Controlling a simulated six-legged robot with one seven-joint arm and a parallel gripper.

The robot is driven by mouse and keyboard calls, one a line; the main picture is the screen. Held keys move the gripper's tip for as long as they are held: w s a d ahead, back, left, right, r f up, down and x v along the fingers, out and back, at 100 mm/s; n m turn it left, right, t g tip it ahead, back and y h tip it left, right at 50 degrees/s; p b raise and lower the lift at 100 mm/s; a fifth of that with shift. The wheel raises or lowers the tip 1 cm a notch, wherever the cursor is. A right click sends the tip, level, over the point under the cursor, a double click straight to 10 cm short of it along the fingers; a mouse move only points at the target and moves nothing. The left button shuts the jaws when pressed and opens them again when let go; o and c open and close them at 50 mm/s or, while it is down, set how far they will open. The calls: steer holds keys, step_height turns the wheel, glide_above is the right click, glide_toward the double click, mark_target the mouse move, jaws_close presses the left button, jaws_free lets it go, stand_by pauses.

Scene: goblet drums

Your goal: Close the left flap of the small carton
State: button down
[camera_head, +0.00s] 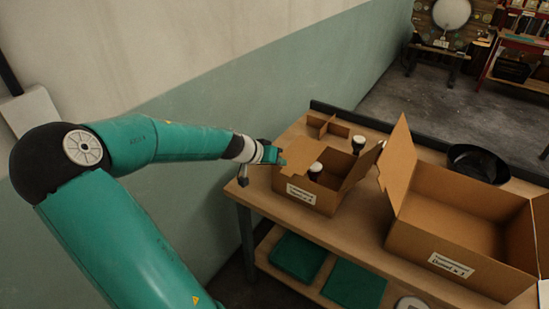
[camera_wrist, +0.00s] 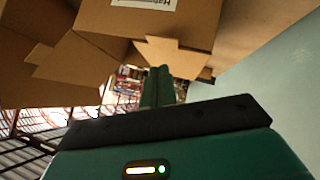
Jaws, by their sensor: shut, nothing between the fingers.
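The small brown carton (camera_head: 325,203) stands on the table with a white label on its front. Its left flap (camera_head: 297,153) is raised at the carton's left side, beside my gripper's fingertips. Its right flap (camera_head: 361,168) stands open and tilted outward. A dark drum with a white top (camera_head: 316,170) shows in the carton opening. My gripper (camera_head: 281,158) is shut and empty at the left flap; I cannot tell whether it touches. In the wrist view the shut fingers (camera_wrist: 158,86) point toward a notched cardboard flap (camera_wrist: 172,56) below the labelled carton wall (camera_wrist: 150,22).
A large open carton (camera_head: 455,218) stands to the right, its tall flap near the small carton. Another white-topped drum (camera_head: 358,144), a cardboard divider (camera_head: 327,126) and a black bowl (camera_head: 478,161) are farther back. The wall (camera_head: 230,105) runs close along the left.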

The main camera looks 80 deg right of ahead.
mark_target(291, 173)
steer(key=shift+s+a+f+m+t+h, duration=0.15)
steer(key=shift+s+a+f+m+t, duration=0.1)
steer(key=shift+s+f+t, duration=0.35)
steer(key=shift+s+a+f+m+t+h, duration=0.15)
steer(key=shift+s+a+f+m+t, duration=0.2)
steer(key=shift+f, duration=0.45)
steer(key=shift+s+d+f, duration=0.1)
steer(key=shift+r, duration=0.85)
steer(key=shift+r, duration=0.15)
